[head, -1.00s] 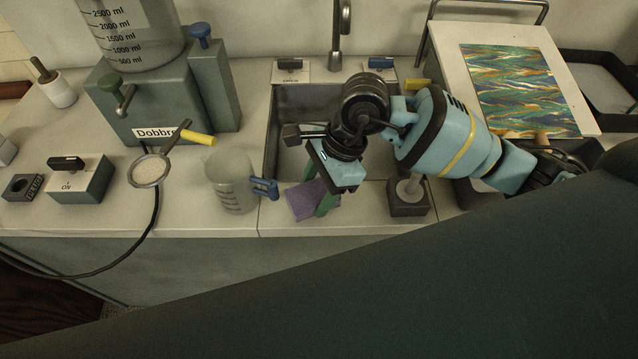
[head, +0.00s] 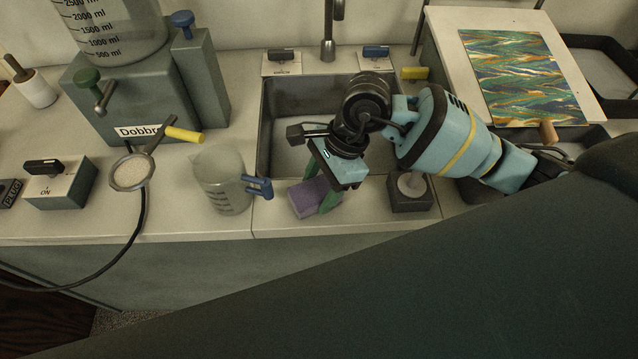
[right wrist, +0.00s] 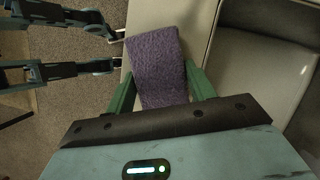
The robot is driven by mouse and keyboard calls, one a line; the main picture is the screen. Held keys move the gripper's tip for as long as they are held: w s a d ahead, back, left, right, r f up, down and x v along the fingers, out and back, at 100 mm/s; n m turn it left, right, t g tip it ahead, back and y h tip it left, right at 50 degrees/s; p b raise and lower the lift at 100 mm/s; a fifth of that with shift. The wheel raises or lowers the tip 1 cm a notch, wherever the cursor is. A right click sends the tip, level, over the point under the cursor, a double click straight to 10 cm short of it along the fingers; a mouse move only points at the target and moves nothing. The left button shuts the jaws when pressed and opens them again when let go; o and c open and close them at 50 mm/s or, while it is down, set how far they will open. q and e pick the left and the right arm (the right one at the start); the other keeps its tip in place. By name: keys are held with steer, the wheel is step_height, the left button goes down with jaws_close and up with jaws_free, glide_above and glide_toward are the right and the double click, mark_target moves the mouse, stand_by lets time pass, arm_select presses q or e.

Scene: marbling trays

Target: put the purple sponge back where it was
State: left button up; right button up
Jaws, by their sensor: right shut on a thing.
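The purple sponge (head: 308,197) is between the green fingers of my right gripper (head: 318,190), at the front left edge of the sink. In the right wrist view the sponge (right wrist: 157,65) reaches out between both fingers (right wrist: 160,88), which are shut on its sides. It is over the pale counter strip, with the sink to its right. I cannot tell whether it touches the counter. My left gripper does not show in the head view.
A clear measuring jug (head: 220,182) with a blue handle stands just left of the sponge. A dark block with a round knob (head: 410,190) is to its right. The sink (head: 290,100) lies behind. A strainer (head: 132,172) and switch box (head: 60,184) are farther left.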

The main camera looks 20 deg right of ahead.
steer(key=shift+f, duration=0.15)
steer(key=o, duration=0.7)
steer(key=v, duration=1.2)
steer(key=shift+w+r+b, duration=0.1)
steer(key=shift+r+b, duration=0.15)
steer(key=shift+b, duration=0.05)
